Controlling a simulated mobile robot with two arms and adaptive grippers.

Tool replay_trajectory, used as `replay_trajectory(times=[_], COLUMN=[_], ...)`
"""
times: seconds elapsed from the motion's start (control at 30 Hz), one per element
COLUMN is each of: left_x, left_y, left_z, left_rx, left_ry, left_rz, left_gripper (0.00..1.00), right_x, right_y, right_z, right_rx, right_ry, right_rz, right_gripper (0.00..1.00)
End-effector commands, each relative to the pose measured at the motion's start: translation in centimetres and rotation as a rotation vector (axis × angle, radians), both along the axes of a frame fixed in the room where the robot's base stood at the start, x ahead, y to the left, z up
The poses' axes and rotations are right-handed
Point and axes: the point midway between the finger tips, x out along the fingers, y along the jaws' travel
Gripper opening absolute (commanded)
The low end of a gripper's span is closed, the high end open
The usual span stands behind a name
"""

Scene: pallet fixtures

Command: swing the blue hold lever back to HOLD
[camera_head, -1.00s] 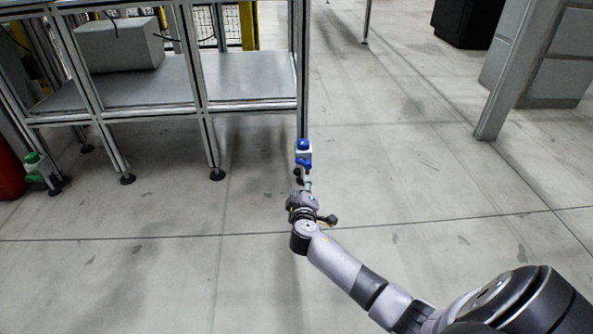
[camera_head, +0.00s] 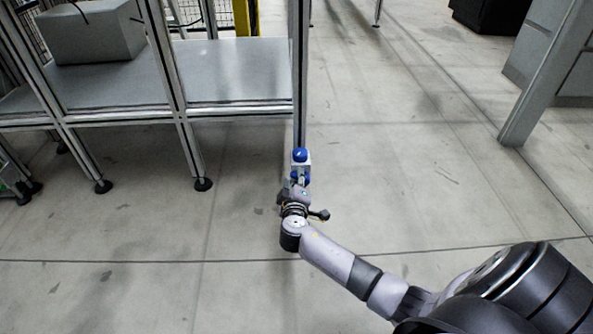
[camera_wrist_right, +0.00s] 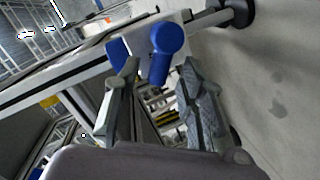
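A small white unit (camera_head: 306,166) with a rounded blue top (camera_head: 300,155) and blue parts at its lower front sits by the near corner post of the metal frame. In the right wrist view a blue lever (camera_wrist_right: 162,55) with a round end stands out from the white housing (camera_wrist_right: 150,28). Another blue part (camera_wrist_right: 116,53) shows to its left. My right gripper (camera_head: 298,184) is close in front of the unit. In the right wrist view its fingers (camera_wrist_right: 158,76) are apart, with the lever in the gap between their tips; I cannot tell whether they touch it. My left gripper is out of view.
The metal frame with a grey shelf (camera_head: 235,85) fills the upper left, a grey box (camera_head: 92,32) on it. A green device (camera_head: 12,178) is at the left edge. A grey post (camera_head: 545,80) stands at right. The floor between (camera_head: 420,150) is clear.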

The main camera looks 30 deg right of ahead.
Motion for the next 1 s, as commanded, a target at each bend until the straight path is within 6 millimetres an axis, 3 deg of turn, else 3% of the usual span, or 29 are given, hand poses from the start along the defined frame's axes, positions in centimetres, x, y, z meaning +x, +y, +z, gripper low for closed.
replay_trajectory(times=[0.37, 0.93, 1.0], left_x=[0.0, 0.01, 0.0], left_y=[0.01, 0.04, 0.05], left_z=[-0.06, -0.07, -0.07], left_rx=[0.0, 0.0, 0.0], left_ry=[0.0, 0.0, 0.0], left_rz=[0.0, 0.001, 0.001], left_gripper=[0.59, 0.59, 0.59], right_x=[-0.1, -0.08, -0.08], right_y=[0.19, 0.16, 0.16], right_z=[-0.13, -0.13, -0.13], right_rx=[0.0, 0.0, 0.0], right_ry=[0.001, 0.0, 0.0], right_rz=[-0.001, 0.0, 0.0], right_gripper=[0.37, 0.0, 0.0])
